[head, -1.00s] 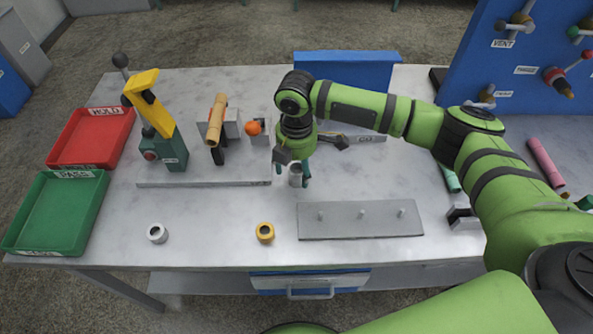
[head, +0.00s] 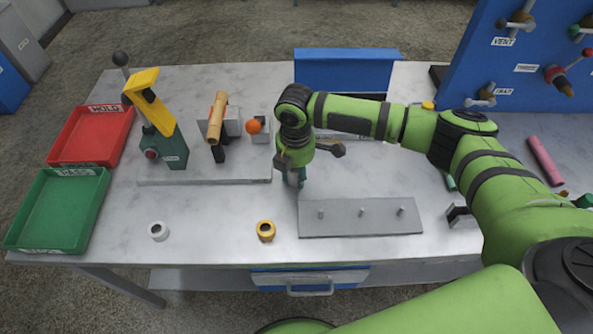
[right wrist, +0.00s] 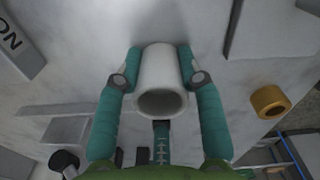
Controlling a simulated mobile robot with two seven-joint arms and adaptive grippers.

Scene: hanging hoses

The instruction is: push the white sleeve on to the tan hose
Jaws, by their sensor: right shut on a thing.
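My right gripper (head: 296,180) is low over the table, just right of the fixture plate. In the right wrist view its two teal fingers (right wrist: 160,84) are shut on the sides of a pale, off-white sleeve (right wrist: 161,72) with an open round end. The head view mostly hides this sleeve behind the fingers. The tan hose (head: 217,117) is held in the fixture at left, tilted with its upper end free, well left of the gripper and apart from the sleeve. My left gripper is not in view.
A white ring (head: 158,231) and a yellow ring (head: 265,230) lie near the front edge. A grey pegged plate (head: 345,222) lies right of the gripper. An orange ball (head: 254,126) and a yellow-armed clamp (head: 160,125) flank the hose. Red (head: 133,117) and green (head: 105,190) trays stand left.

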